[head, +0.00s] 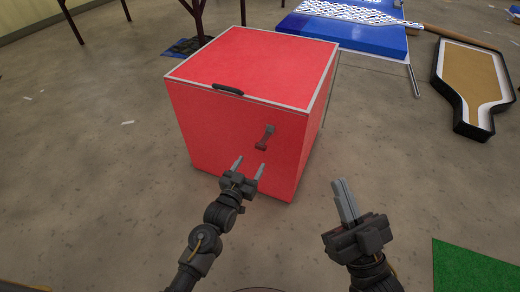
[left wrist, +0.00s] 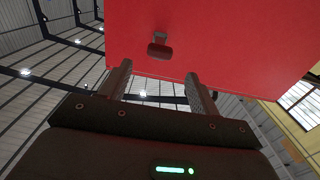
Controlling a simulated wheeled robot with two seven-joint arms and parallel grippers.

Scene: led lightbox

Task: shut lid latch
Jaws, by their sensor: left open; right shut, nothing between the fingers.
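A red box (head: 240,130) with a closed lid (head: 255,62) edged in white stands on the floor. A dark handle (head: 228,89) sits at the lid's front edge. A dark latch (head: 265,137) is on the box's front face, right of the handle and tilted. It also shows in the left wrist view (left wrist: 159,46), beyond the fingers. My left gripper (head: 248,166) is open and empty, just below and in front of the latch, apart from it. My right gripper (head: 345,198) is shut and empty, right of the box.
A blue table or platform (head: 345,32) with a patterned top lies behind the box to the right. A black-rimmed tan board (head: 468,82) lies at the far right. A green mat (head: 470,268) is at the lower right. The floor (head: 90,150) left of the box is clear.

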